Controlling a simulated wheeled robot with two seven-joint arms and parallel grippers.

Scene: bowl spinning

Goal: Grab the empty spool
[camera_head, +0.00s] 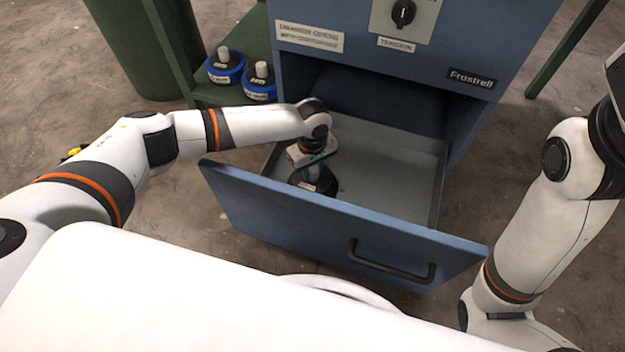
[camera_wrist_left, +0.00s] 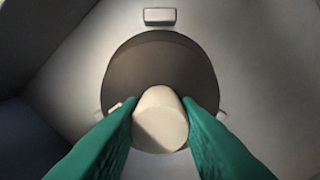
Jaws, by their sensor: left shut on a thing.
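The empty spool is a dark round disc with a pale upright post, standing in the open drawer. Its dark base (camera_head: 322,183) shows below my left gripper in the head view. In the left wrist view the dark disc (camera_wrist_left: 160,62) lies around the pale post (camera_wrist_left: 161,120). My left gripper (camera_head: 312,168) reaches down into the drawer from the left. Its green fingers (camera_wrist_left: 160,128) are shut on the post, one on each side. In the head view the gripper hides most of the post. My right gripper is not in view; only my right arm shows.
The blue drawer (camera_head: 300,222) is pulled out of the blue cabinet (camera_head: 440,35), its handle (camera_head: 392,264) facing me. The grey drawer floor (camera_head: 385,180) is clear to the right. Two blue spools (camera_head: 226,68) (camera_head: 260,84) stand on a green shelf at the left.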

